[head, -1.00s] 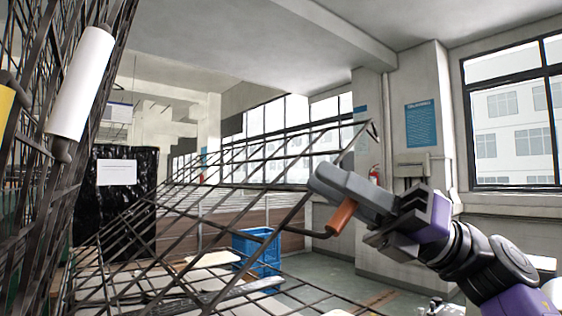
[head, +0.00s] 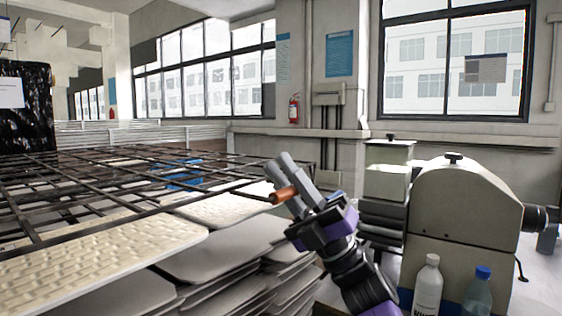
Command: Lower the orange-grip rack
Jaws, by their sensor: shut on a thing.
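The orange-grip rack (head: 105,228) is a dark wire grid that lies nearly level across the left half of the head view. Its orange grip (head: 285,194) sticks out at its right corner. My gripper (head: 287,178) is at this corner, with its fingers shut on the orange grip. Part of the grip is hidden between the fingers.
Pale trays (head: 110,255) and stacked panels (head: 235,290) lie under and in front of the rack. A beige machine (head: 465,205) stands at right, with a white bottle (head: 428,285) and a blue-capped bottle (head: 477,290) before it. A blue crate (head: 185,172) shows through the grid.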

